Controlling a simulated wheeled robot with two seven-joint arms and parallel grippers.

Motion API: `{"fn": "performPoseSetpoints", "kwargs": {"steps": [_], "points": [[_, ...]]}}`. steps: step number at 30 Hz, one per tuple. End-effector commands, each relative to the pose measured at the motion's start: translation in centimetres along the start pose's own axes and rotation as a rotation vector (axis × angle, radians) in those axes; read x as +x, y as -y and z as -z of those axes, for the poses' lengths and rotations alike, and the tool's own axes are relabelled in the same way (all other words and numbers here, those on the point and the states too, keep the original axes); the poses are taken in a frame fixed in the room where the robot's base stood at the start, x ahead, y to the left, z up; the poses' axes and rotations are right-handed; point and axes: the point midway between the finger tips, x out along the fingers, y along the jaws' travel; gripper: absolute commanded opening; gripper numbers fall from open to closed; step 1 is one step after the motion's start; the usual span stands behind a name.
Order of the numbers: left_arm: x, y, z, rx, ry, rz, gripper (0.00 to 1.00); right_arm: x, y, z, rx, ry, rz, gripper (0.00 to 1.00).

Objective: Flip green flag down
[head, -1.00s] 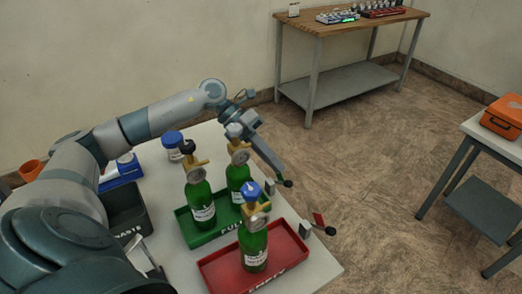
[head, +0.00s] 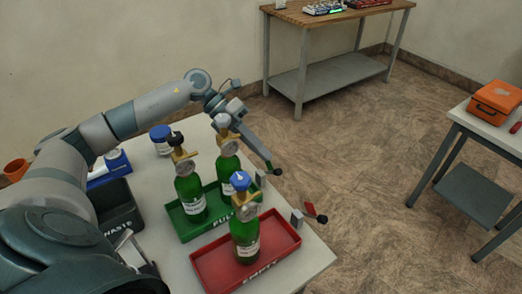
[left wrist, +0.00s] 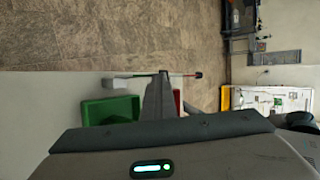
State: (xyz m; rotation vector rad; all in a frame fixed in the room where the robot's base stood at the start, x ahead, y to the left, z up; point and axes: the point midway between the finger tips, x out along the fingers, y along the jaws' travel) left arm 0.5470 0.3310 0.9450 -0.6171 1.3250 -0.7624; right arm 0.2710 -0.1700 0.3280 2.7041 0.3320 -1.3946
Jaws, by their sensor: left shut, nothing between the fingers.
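My left gripper (head: 262,157) is shut and empty, reaching past the far edge of the white table. Its fingertips overlap the green flag (head: 268,165), which is mostly hidden behind them; its black knob (head: 278,171) pokes out beyond. I cannot tell whether they touch. The flag's grey bracket (head: 260,178) stands at the table edge by the green tray (head: 177,219). In the left wrist view, the shut fingers (left wrist: 161,92) cross the thin flag rod, with its knob (left wrist: 198,75) to the right. My right gripper is not in view.
A red flag (head: 310,209) sticks out beside the red tray (head: 285,227). Green bottles (head: 190,198) with gauges stand in both trays, close to my left arm. A dark bin (head: 118,212) is at the left. Open floor lies beyond the table.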

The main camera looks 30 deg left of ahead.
Motion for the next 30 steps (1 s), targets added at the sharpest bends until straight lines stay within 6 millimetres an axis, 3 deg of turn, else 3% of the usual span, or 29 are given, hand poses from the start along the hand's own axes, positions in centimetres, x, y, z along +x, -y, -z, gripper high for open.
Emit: {"fn": "performPoseSetpoints", "kwargs": {"steps": [8, 14, 16, 18, 21, 25, 30], "points": [[0.3, -0.7, 0.3, -0.008, -0.007, -0.010, 0.00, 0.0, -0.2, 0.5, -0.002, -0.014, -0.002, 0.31], [0.1, -0.6, 0.3, -0.009, -0.007, -0.012, 0.00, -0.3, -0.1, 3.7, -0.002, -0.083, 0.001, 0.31], [-1.2, -0.1, 0.1, -0.008, -0.005, -0.013, 0.00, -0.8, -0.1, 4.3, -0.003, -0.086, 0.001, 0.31], [-2.1, 0.4, 0.0, -0.006, -0.003, -0.009, 0.00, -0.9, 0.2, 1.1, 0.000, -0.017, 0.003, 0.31], [-3.4, 1.1, -0.1, -0.003, -0.002, -0.008, 0.00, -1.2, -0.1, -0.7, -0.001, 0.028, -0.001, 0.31], [-5.4, 1.7, 0.1, 0.001, 0.001, -0.007, 0.00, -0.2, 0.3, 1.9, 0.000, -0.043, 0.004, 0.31], [-8.3, 3.0, 0.3, 0.002, 0.003, -0.005, 0.00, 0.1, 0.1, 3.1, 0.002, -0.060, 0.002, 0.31]]}}
